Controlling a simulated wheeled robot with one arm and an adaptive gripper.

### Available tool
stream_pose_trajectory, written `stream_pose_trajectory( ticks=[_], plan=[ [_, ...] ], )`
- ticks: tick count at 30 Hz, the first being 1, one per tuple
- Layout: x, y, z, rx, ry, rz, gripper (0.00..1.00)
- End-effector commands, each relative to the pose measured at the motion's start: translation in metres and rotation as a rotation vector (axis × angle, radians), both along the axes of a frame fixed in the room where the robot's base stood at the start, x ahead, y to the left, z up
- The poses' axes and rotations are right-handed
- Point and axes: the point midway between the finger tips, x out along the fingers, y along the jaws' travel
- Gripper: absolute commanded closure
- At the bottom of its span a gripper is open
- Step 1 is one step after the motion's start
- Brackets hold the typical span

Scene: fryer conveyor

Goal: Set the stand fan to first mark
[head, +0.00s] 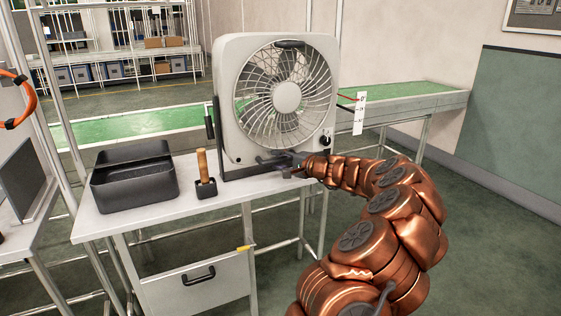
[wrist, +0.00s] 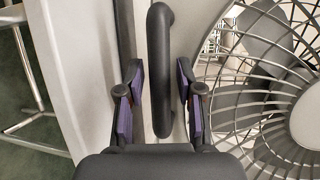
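The stand fan (head: 232,90) is a white box fan with a round wire grille, standing on the table in a dark stand. A white strip with marks (head: 359,113) shows at its right side, with a red pointer (head: 347,97) and a black one (head: 347,108) reaching towards it. My gripper (head: 283,161) is at the lower front of the fan. In the wrist view, my gripper (wrist: 160,82) is open, with its purple-padded fingers on either side of a black bar handle (wrist: 160,40). Small gaps show between fingers and handle. The marks are too small to read.
A black open bin (head: 133,180) and a wooden-handled tool in a small black holder (head: 205,187) stand left of the fan on the white table (head: 98,222). A green conveyor (head: 410,97) runs behind. The floor at right is clear.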

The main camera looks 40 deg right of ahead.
Motion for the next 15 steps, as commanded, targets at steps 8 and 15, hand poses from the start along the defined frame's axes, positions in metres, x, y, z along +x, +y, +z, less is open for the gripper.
stream_pose_trajectory(
  ticks=[8, 15],
  plan=[
    [-0.0002, -0.0001, -0.0002, 0.0, 0.0, 0.0, 0.96],
    [-0.0002, -0.0002, -0.0003, 0.0, 0.0, 0.0, 1.0]
  ],
)
